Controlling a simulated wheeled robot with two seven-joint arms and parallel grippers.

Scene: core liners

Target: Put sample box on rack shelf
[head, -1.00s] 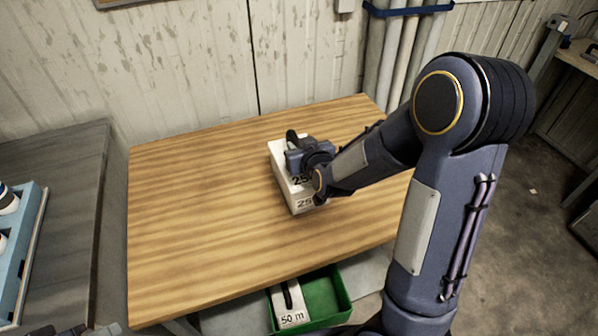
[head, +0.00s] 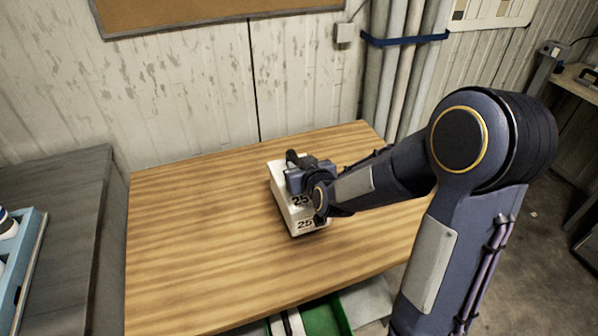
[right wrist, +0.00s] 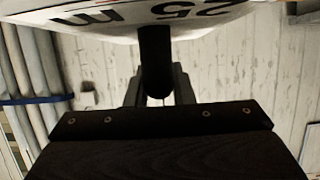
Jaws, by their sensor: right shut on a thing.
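The sample box is a white box (head: 290,213) with "25" printed on its top and near side. In the head view it is over the middle of the wooden table, and I cannot tell whether it touches the tabletop. My right gripper (head: 299,170) is shut on it from above; the wrist hides part of its top. In the right wrist view the white box (right wrist: 215,22) fills the upper edge, with "25 m" upside down. My left gripper is not in view. No rack shelf can be made out for certain.
The wooden table (head: 190,240) is otherwise clear. A green bin (head: 325,318) holding a white item is below its front edge. A grey bench (head: 60,200) with a blue tray (head: 27,250) stands at left. Pipes (head: 400,70) and a wall are behind.

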